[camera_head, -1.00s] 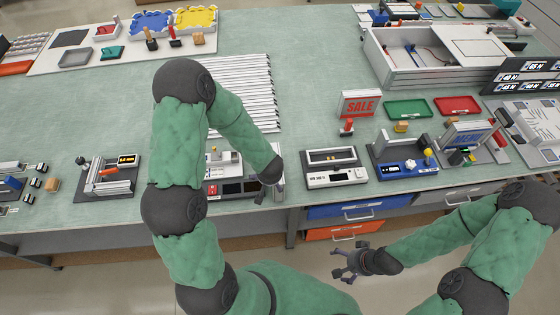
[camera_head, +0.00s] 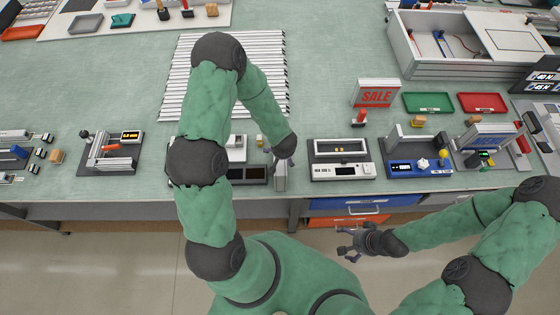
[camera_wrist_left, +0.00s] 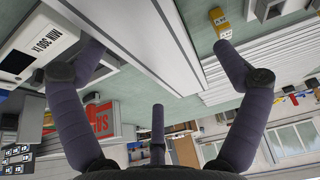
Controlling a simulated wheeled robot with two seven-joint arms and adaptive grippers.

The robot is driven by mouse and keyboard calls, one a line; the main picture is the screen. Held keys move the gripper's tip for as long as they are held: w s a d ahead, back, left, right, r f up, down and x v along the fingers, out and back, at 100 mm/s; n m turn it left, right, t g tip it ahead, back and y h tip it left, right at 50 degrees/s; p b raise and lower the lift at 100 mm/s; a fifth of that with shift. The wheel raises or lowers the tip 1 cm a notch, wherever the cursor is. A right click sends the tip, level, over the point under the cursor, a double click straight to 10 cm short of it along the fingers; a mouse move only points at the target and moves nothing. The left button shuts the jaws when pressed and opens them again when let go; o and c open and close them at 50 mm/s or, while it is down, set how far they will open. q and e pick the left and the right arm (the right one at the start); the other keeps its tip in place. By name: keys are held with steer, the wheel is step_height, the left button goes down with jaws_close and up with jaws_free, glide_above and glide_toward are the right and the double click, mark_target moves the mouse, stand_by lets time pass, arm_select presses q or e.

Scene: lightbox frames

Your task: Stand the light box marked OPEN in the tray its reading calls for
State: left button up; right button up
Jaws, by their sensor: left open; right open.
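A light box with blue lettering (camera_head: 487,137), too small to read surely, stands tilted in a fixture at the right of the bench. A light box reading SALE (camera_head: 376,93) stands left of a green tray (camera_head: 428,110) and a red tray (camera_head: 482,110); both trays look empty. My left gripper (camera_head: 284,160) is open over the bench's front part, left of a meter marked MIN 300 lx (camera_head: 342,171). In the left wrist view its fingers (camera_wrist_left: 155,52) are spread before a long pale panel, without a visible grip. My right gripper (camera_head: 352,243) is open and empty, in front of the bench.
A blue-fronted device (camera_head: 418,168) stands between the meter and the right fixture. A slatted white panel (camera_head: 180,90) lies behind my left arm. A large white case (camera_head: 450,55) stands at the back right. Drawers (camera_head: 350,207) are under the front edge.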

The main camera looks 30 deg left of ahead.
arm_select(q)
steer(key=shift+x, duration=2.2)
steer(key=shift+s+d+f, duration=0.1)
steer(key=shift+s+f, duration=0.05)
steer(key=shift+f, duration=0.2)
steer(key=c, duration=1.8)
